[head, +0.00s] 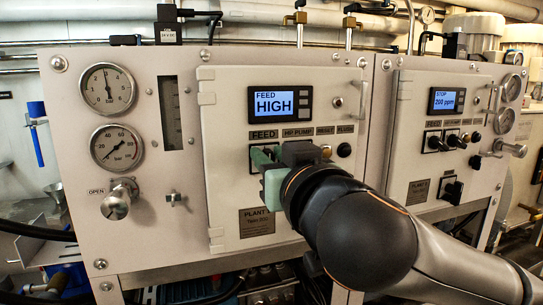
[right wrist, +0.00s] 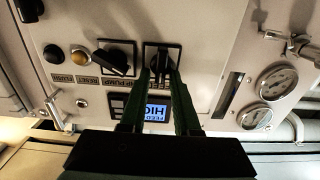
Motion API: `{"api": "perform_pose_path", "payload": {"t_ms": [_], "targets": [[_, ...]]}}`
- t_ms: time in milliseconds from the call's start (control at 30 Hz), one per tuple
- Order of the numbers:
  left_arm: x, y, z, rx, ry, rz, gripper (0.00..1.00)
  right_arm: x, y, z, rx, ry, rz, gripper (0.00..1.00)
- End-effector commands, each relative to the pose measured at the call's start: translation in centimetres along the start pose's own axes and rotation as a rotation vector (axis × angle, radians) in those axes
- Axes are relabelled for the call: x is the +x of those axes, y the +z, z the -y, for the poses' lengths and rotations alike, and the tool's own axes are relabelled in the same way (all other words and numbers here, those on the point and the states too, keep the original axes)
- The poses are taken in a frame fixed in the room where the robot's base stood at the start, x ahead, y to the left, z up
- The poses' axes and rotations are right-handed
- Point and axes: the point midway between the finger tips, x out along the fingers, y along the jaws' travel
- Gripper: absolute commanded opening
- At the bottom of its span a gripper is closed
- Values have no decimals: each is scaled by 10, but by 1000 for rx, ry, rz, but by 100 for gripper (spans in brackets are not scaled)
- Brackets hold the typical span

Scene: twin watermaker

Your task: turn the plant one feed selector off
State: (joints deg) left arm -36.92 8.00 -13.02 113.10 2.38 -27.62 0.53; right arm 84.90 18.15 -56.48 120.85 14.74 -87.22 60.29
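The plant one panel (head: 225,190) faces me, with its screen (head: 276,102) reading FEED HIGH. The FEED label (head: 263,134) is above the feed selector, which is mostly hidden by my right gripper in the head view. In the right wrist view, which is turned over, the black feed selector (right wrist: 162,62) lies between the fingertips, its handle roughly upright in the picture. My right gripper (head: 267,167) has green fingers on either side of the selector. The fingers look apart with a gap around the handle; contact is unclear. My left gripper is not in view.
The HP pump selector (right wrist: 114,57) sits close beside the feed selector. Two gauges (head: 117,146) and a valve knob (head: 117,202) are at the left. The plant two panel (head: 420,160) with its screen reading STOP 200 ppm is at the right.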

Motion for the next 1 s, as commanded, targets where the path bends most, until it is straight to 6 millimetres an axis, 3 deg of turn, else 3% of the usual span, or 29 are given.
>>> {"api": "perform_pose_path", "payload": {"t_ms": [133,667,1000], "targets": [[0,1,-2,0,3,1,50,0,0,0,0,1,0,0],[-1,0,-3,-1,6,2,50,0,0,0,-41,1,1,0],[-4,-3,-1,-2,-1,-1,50,0,1,3,-270,0,3,0]]}}
